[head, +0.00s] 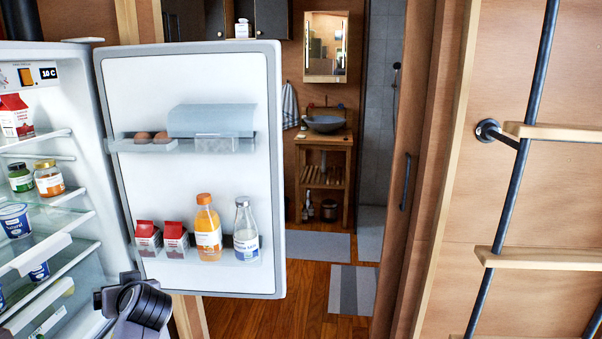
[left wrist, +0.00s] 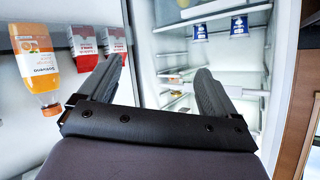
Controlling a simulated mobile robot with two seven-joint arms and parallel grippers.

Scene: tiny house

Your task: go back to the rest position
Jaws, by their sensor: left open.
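My left gripper (head: 132,300) shows at the bottom left of the head view, in front of the open fridge and below the door's lower shelf. In the left wrist view my left gripper (left wrist: 158,78) has its two dark fingers spread apart with nothing between them. It points toward the inside of the fridge (head: 62,160). The fridge door (head: 190,80) stands wide open. My right gripper is in neither view.
The door's lower shelf holds an orange juice bottle (head: 207,228), a milk bottle (head: 246,232) and two red-and-white cartons (head: 162,240). Jars and tubs stand on the fridge shelves. A ladder (head: 530,130) is at the right. Wooden floor (head: 270,314) lies beyond the door.

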